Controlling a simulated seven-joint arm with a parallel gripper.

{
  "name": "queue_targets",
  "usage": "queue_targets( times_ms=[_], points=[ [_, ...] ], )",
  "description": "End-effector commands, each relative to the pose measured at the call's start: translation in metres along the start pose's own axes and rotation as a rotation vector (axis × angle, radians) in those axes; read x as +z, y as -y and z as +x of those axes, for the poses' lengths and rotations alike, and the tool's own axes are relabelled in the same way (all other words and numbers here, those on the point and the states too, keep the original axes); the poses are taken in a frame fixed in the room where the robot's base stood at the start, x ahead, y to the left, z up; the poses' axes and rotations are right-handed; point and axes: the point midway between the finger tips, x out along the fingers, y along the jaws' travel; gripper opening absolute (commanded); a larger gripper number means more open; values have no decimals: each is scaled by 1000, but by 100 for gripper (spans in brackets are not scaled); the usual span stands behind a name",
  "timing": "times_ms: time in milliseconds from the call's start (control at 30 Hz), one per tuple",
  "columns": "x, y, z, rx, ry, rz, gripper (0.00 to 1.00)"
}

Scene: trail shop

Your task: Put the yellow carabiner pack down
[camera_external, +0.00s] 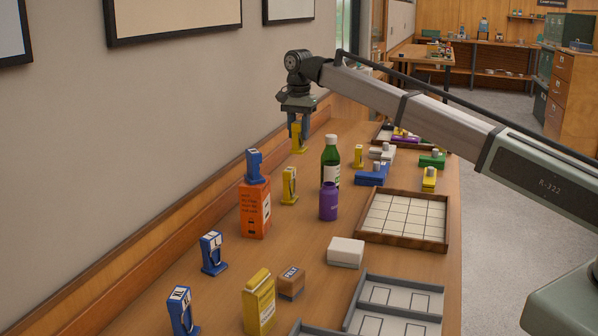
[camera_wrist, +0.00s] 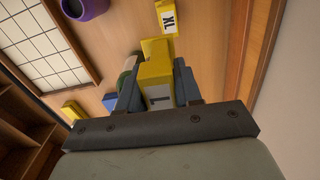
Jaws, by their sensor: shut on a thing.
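My gripper (camera_external: 298,122) is over the far left part of the table, near the wall, pointing down. It is shut on a yellow carabiner pack (camera_external: 298,140), which hangs upright below the fingers. The pack's foot is at or close above the wooden tabletop; I cannot tell whether it touches.
A green bottle (camera_external: 331,160) and a purple bottle (camera_external: 328,201) stand right of the gripper. An orange box (camera_external: 255,210) with a blue pack on top (camera_external: 255,166) stands nearer. A wood-framed grid tray (camera_external: 443,245) lies right. Bare tabletop surrounds the held pack.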

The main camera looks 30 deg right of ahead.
Motion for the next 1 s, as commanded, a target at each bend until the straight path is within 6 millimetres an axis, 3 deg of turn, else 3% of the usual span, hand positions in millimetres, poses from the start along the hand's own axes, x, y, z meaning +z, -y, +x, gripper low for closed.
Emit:
queue_targets(
  times_ms=[33, 200, 300, 467, 667, 1000],
  points=[
    [24, -18, 1, -1, 0, -8, 0],
    [88, -56, 2, -2, 0, -24, 0],
    [121, -79, 2, -1, 0, -32, 0],
    [159, -107, 4, -1, 0, -42, 0],
    [189, -132, 5, -1, 0, -50, 0],
    [188, -129, 45, 1, 0, -48, 0]
  ],
)
